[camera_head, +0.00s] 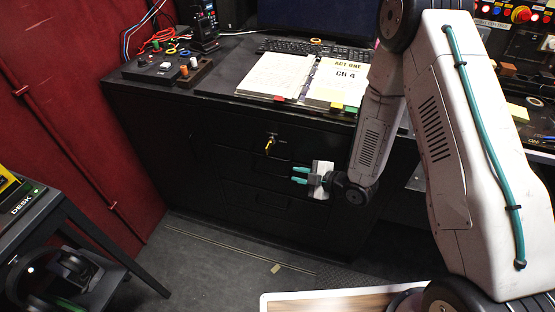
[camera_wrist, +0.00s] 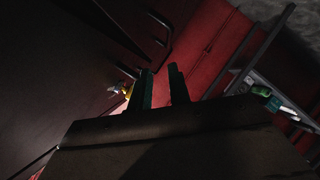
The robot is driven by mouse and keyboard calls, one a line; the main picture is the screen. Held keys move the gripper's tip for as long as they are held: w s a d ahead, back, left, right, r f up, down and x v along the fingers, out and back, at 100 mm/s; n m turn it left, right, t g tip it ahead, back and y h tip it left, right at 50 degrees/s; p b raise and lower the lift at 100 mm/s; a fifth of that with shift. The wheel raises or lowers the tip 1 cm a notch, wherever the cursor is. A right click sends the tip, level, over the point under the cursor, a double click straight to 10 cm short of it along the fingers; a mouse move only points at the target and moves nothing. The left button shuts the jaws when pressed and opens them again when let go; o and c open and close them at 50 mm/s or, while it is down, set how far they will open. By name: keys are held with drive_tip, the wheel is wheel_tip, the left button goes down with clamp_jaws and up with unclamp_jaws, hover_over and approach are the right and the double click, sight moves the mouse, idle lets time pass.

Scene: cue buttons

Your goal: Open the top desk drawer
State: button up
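The black desk (camera_head: 130,110) has dark drawer fronts that look flush. The top drawer (camera_head: 235,137) has a lock with a key and yellow tag (camera_head: 269,143); its handle is hard to make out in the dark. The key and tag also show in the wrist view (camera_wrist: 122,88), left of my fingers, with dark bar handles (camera_wrist: 168,40) above. My gripper (camera_head: 299,175) is in front of the drawers, below and right of the key. Its teal fingers point left and stand apart, with nothing visible between them in the wrist view (camera_wrist: 161,90).
An open binder (camera_head: 275,76), a keyboard (camera_head: 300,47) and a button box (camera_head: 160,66) are on the desk top. A black side table (camera_head: 60,215) stands at the left by the red wall (camera_head: 75,100). The floor (camera_head: 215,255) before the desk is mostly clear.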

sight(277, 159)
drive_tip(key=shift+n+t+y, duration=0.6)
drive_tip(key=shift+n+y, duration=0.2)
drive_tip(key=shift+y, duration=0.1)
drive_tip(key=w+a, duration=0.1)
drive_tip(key=a, duration=0.1)
drive_tip(key=w+a+r, duration=0.1)
drive_tip(key=w+a, duration=0.3)
drive_tip(key=a, duration=0.1)
drive_tip(key=shift+w+a+r, duration=0.1)
drive_tip(key=shift+w+r, duration=0.1)
drive_tip(key=shift+r, duration=0.2)
clamp_jaws()
